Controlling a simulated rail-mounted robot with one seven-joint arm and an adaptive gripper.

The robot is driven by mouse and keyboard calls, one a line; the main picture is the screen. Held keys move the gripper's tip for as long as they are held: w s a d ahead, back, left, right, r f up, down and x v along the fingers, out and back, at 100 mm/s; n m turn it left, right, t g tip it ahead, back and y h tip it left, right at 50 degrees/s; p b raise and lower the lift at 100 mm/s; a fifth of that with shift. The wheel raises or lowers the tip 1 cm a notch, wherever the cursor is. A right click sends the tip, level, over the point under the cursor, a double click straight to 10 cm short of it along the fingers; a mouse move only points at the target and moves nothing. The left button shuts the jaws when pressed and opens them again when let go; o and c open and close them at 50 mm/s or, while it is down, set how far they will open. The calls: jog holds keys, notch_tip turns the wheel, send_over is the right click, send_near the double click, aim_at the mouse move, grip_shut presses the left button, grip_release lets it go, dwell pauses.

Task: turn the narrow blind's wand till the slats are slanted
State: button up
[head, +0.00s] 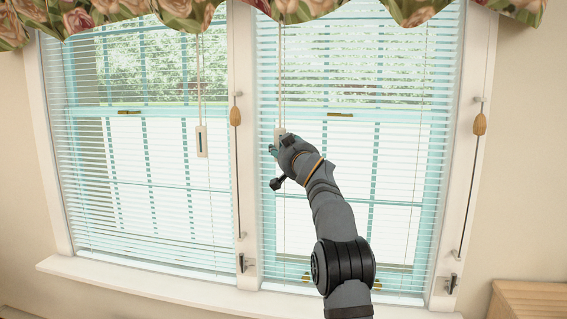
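Two white slatted blinds hang side by side, a left blind (85,160) and a right blind (400,205). Which is the narrower I cannot tell for sure. The slats of both look like thin, near-level lines, with the window showing between them. A thin wand (281,75) hangs at the left side of the right blind and ends in a pale handle (279,133). My gripper (273,165) is at this handle's lower end, partly in front of the right blind. Its fingers are small and partly hidden, so grip and contact are unclear. A similar wand with a pale handle (202,141) hangs on the left blind.
Wooden tassels on cords hang on the middle post (236,116) and the right frame (480,124), above dark cleats. A floral valance (290,8) covers the blind tops. The white sill (150,283) juts out below. A wooden piece (525,300) stands at lower right.

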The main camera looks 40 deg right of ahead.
jog(key=shift+d+n+t+y, duration=0.15)
jog(key=shift+n+t+y, duration=0.15)
jog(key=shift+n+y, duration=0.45)
jog(key=shift+r+y+p, duration=0.1)
jog(key=shift+y+p, duration=0.2)
jog(key=shift+y, duration=0.25)
jog(key=o, duration=1.1)
jog(key=shift+w, duration=0.1)
jog(key=shift+o, duration=0.2)
jog(key=v, duration=0.7)
jog(key=shift+s, duration=0.3)
